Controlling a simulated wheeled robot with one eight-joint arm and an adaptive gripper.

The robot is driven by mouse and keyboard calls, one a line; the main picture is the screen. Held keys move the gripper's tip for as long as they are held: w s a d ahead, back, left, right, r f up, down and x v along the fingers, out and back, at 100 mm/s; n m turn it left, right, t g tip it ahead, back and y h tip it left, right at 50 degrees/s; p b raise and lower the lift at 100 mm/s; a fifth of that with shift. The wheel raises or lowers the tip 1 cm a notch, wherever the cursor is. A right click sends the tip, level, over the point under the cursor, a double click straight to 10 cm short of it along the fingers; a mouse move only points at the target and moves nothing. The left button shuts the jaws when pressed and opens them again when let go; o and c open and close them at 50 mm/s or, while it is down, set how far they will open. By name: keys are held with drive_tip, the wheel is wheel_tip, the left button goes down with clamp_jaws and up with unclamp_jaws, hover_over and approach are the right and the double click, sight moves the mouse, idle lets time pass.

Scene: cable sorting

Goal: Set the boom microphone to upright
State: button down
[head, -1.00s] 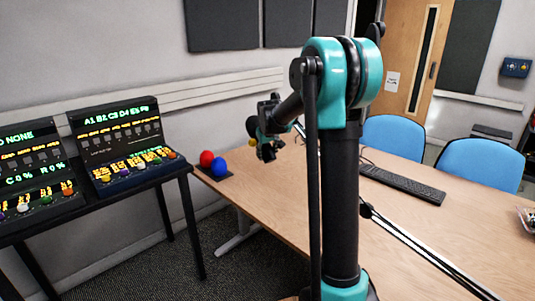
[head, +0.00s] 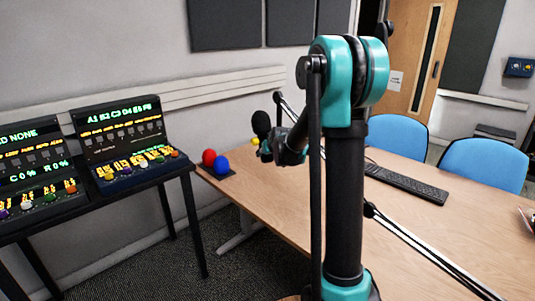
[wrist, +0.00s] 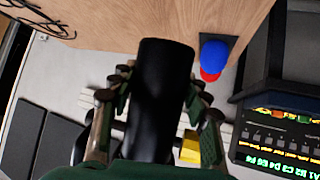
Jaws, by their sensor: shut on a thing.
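The boom microphone has a dark rounded head (head: 261,123), which stands roughly upright above my gripper (head: 267,149) in the head view. Its thin boom arm (head: 430,248) runs across the right side of the table, partly hidden by my arm. In the wrist view the microphone is a long black cylinder (wrist: 162,95) between the fingers of my gripper (wrist: 155,92). The gripper is shut on it. The fingers and my arm hide part of the microphone's lower body and mount.
A red ball (head: 209,157) and a blue ball (head: 222,164) sit on a dark pad at the table's left edge. A yellow object (wrist: 190,148) lies close by. A keyboard (head: 405,184) lies on the table (head: 400,215). Lit control panels (head: 125,138) stand at left.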

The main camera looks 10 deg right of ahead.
drive_tip(key=shift+w+a+f+m+t+y, duration=0.15)
drive_tip(key=shift+w+t+y, duration=0.2)
drive_tip(key=shift+t, duration=0.3)
drive_tip(key=shift+w+a+m+t+y, duration=0.15)
drive_tip(key=shift+w+t+y, duration=0.15)
drive_tip(key=shift+t, duration=0.35)
drive_tip(key=shift+w, duration=0.1)
drive_tip(key=c, duration=0.7)
unclamp_jaws()
drive_tip(key=v, duration=1.2)
drive_tip(key=shift+a+f, duration=0.1)
drive_tip(key=shift+f, duration=0.05)
drive_tip(key=s+d+f+g+h, duration=0.1)
drive_tip(key=s+f+g, duration=0.2)
drive_tip(key=s, duration=0.8)
drive_tip(key=s+d+f+m+g, duration=0.1)
drive_tip(key=s+f+g, duration=0.2)
drive_tip(key=s+f, duration=0.4)
drive_tip(key=s+d+f+m+g+h, duration=0.1)
drive_tip(key=s+f, duration=0.4)
drive_tip(key=s, duration=1)
drive_tip(key=shift+s+d+f+g+h, duration=0.25)
drive_tip(key=shift+s+f+g+h, duration=0.1)
drive_tip(key=shift+g, duration=0.55)
